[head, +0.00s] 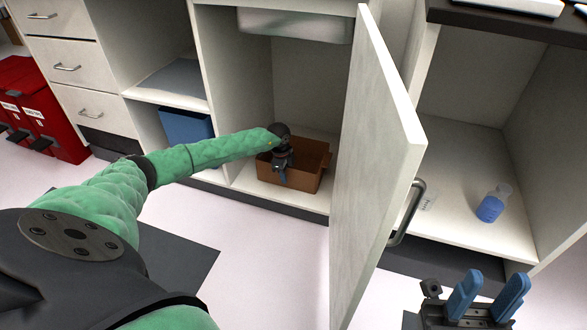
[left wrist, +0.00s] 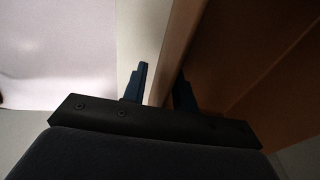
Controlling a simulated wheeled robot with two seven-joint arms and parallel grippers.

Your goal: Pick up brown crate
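The brown crate (head: 309,168) stands on the floor of the open cabinet below the sink. My left gripper (head: 280,174) reaches down at its near left side. In the left wrist view the fingers of my left gripper (left wrist: 159,88) are apart, with the rim of the crate wall (left wrist: 182,40) between them. One finger is on the pale outer side, the other over the brown side. A gap shows beside the left finger, so the grip does not look closed. My right gripper (head: 488,297) is open and empty at the lower right.
An open cabinet door (head: 375,160) stands between my two grippers, close to the right of the crate. A blue-filled bottle (head: 494,203) stands in the right compartment. A blue bin (head: 187,125) is in the left compartment. Red bins (head: 45,115) stand far left.

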